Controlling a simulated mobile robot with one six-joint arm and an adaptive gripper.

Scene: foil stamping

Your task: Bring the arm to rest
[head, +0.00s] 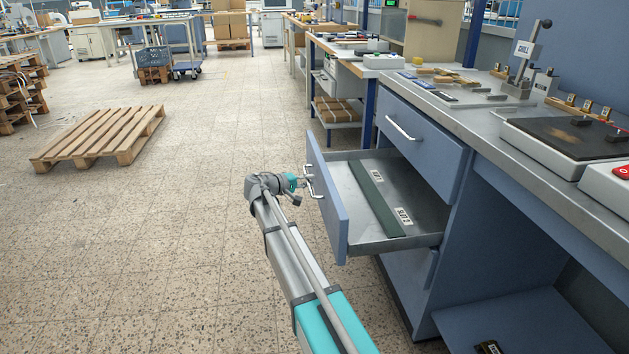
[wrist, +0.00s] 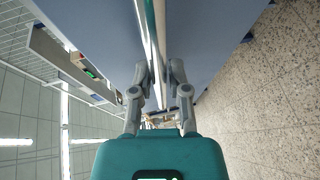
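My gripper (head: 303,182) is at the handle (head: 309,181) of the pulled-out drawer (head: 339,215), at the end of my low, outstretched arm. In the wrist view my gripper's two fingers (wrist: 162,72) stand on either side of a pale, narrow bar that looks like this handle (wrist: 160,45). I cannot tell whether the fingers press on it or stand loosely around it. Inside the drawer lie a long dark green strip (head: 374,200) and white labels (head: 404,215).
The workbench (head: 450,115) on the right carries a lever device (head: 527,60) and a dark-topped plate unit (head: 565,137). A closed drawer (head: 420,140) sits above the open one. A wooden pallet (head: 100,135) lies on the floor at left. The floor (head: 200,220) left of my arm is clear.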

